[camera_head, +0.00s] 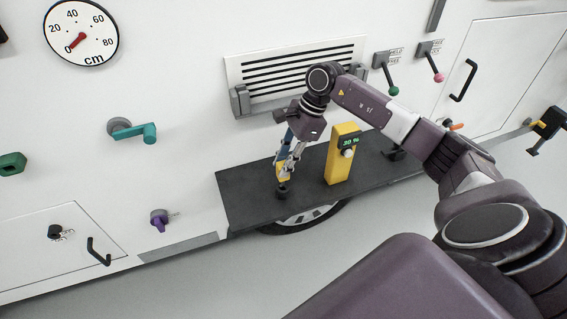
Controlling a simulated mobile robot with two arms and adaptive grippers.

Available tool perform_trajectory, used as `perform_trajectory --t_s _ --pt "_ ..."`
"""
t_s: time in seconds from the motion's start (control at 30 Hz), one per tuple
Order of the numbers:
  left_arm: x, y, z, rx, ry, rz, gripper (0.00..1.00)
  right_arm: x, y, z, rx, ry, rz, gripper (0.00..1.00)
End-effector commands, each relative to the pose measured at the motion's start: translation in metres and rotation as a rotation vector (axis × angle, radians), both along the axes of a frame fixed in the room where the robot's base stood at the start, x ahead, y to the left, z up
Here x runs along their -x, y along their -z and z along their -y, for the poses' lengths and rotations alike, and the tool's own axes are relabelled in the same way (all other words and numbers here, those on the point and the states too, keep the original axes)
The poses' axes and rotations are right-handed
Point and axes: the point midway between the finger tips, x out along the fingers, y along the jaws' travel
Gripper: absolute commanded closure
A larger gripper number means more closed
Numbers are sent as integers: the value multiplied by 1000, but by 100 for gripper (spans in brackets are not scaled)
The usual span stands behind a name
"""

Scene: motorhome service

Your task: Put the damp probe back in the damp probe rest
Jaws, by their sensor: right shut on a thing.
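My right gripper (285,174) is low over the left part of the black shelf (245,197), fingers pointing down. It is shut on a small yellow piece (282,172), apparently the damp probe, mostly hidden by the fingers. A blue part (283,146) shows beside the fingers. A small dark round piece (283,190) is directly below the yellow piece; I cannot tell whether it is the rest or the probe's lower end, nor whether they touch. My left gripper is not in view.
A black holder-like thing (396,153) is on the shelf's right part, partly behind my arm. The vented panel (295,72) is on the wall behind. Levers with green (393,91) and pink (438,77) knobs and a teal handle (150,133) stick out from the wall.

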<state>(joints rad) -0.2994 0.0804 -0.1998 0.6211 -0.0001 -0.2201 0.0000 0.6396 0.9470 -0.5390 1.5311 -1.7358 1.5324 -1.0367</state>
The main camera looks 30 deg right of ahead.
Motion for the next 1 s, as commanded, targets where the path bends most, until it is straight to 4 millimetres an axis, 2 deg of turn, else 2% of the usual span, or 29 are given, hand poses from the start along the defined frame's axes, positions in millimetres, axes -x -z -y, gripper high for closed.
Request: perform_trajectory --t_s 0.23,1.0 --pt "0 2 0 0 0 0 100 0 2 0 0 0 0 100" --pt "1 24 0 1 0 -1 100 0 26 0 0 0 0 100"
